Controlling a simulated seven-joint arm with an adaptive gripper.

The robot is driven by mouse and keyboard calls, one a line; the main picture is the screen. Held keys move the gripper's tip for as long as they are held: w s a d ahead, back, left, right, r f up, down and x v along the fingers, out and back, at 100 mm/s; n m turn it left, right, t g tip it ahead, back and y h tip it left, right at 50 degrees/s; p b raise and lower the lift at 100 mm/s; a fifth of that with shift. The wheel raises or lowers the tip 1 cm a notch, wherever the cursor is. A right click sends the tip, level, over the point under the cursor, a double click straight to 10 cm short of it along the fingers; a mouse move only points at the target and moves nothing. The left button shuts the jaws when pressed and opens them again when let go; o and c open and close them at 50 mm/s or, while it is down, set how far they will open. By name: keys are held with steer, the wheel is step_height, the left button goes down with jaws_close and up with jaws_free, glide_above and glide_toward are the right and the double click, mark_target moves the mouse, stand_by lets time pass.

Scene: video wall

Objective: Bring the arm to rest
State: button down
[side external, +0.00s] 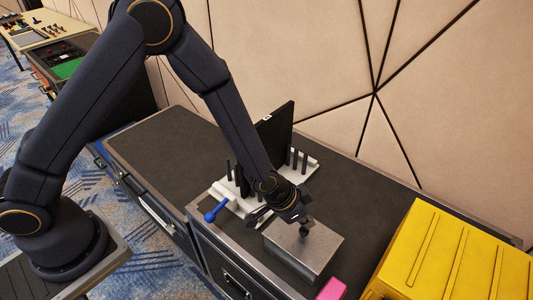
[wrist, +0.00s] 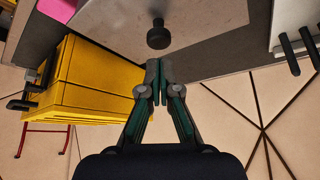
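My gripper (wrist: 158,66) shows in the wrist view with its two fingertips together and nothing seen between them. In the side external view my gripper (side external: 300,215) is low over the work table (side external: 165,150), close by a grey metal box (side external: 325,248) with a dark round knob (side external: 304,231) on top. In the wrist view the knob (wrist: 158,36) lies just beyond the fingertips, apart from them in the picture. The height gap between fingers and knob is hard to tell. The arm is bent and reaches down over the table.
A white rack (side external: 232,201) with black pegs and an upright black panel (side external: 276,133) stands behind the gripper. A blue-handled tool (side external: 216,210) is left of it. A yellow case (side external: 455,255) and a pink block (side external: 332,289) are at right. A panelled wall (side external: 310,50) is behind.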

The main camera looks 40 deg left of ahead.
steer(key=shift+r, duration=2.8)
steer(key=w+a+r+n+t, duration=0.1)
steer(key=w+a+r+t, duration=0.15)
steer(key=r, duration=0.45)
steer(key=w+a+r+n+t, duration=0.1)
steer(key=w+a+r, duration=0.25)
steer(key=r, duration=0.35)
steer(key=s+a+r+n+t+y, duration=0.1)
steer(key=s+a+r, duration=0.2)
steer(key=a+r, duration=0.3)
steer(key=s+a+r+n, duration=0.1)
steer(key=s+a+r, duration=0.3)
steer(key=a+r, duration=0.15)
steer(key=s+a+r+n+y, duration=0.1)
steer(key=s+a+r, duration=0.2)
steer(key=s+a, duration=0.3)
steer(key=s+a+f+n+g+y, duration=0.1)
steer(key=s+f+g, duration=0.3)
steer(key=s, duration=0.8)
steer(key=shift+s+a+f+n, duration=0.25)
steer(key=shift+f+n, duration=0.15)
steer(key=shift+f, duration=0.35)
